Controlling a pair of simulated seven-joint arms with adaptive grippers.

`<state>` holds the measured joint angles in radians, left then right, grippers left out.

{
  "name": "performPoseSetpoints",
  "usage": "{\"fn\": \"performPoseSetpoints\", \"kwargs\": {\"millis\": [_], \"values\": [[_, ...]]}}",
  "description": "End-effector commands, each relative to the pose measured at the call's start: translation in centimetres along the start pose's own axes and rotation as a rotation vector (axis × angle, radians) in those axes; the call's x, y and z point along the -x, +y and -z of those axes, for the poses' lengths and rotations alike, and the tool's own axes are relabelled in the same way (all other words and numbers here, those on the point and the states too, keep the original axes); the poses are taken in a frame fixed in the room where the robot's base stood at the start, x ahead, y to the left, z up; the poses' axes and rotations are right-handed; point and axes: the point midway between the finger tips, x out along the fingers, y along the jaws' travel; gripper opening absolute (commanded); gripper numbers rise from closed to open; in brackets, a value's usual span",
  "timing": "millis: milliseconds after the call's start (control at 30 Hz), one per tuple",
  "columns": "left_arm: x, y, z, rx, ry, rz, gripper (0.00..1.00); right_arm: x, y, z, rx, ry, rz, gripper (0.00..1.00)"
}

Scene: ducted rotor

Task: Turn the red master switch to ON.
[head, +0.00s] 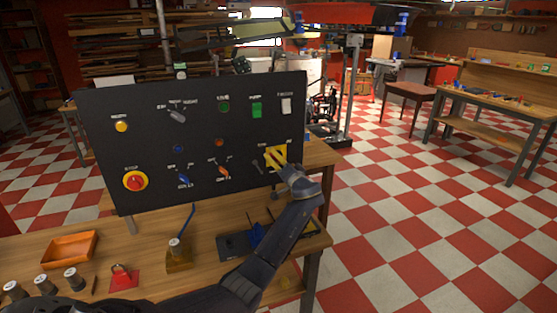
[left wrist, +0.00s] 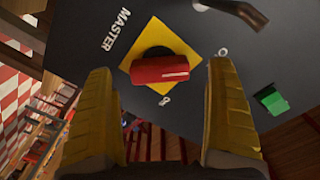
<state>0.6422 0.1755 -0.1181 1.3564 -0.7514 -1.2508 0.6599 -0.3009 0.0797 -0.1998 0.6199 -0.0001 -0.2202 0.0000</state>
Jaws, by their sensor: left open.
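The red master switch (left wrist: 160,69) is a bar-shaped handle on a yellow square plate (left wrist: 158,38) beside the word MASTER in the left wrist view. The bar lies crosswise in that view, and the small position marks near the plate are too blurred to read surely. My left gripper (left wrist: 161,72) is open, its yellow fingers on either side of the handle in the picture; I cannot tell any contact. In the head view my left gripper (head: 277,157) is at the right part of the black panel (head: 200,130) and covers the switch. My right gripper is not in view.
An orange tray (head: 70,247), a red padlock (head: 122,277) and small metal-topped pieces sit on the bench in front.

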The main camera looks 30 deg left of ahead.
Motion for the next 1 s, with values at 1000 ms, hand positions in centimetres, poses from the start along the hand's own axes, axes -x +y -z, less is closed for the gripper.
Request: {"fn": "performPoseSetpoints", "kwargs": {"millis": [1000], "values": [[-2.5, 0.1, 0.0, 0.001, 0.0, -0.001, 0.52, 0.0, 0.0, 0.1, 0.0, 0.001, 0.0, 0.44]]}}
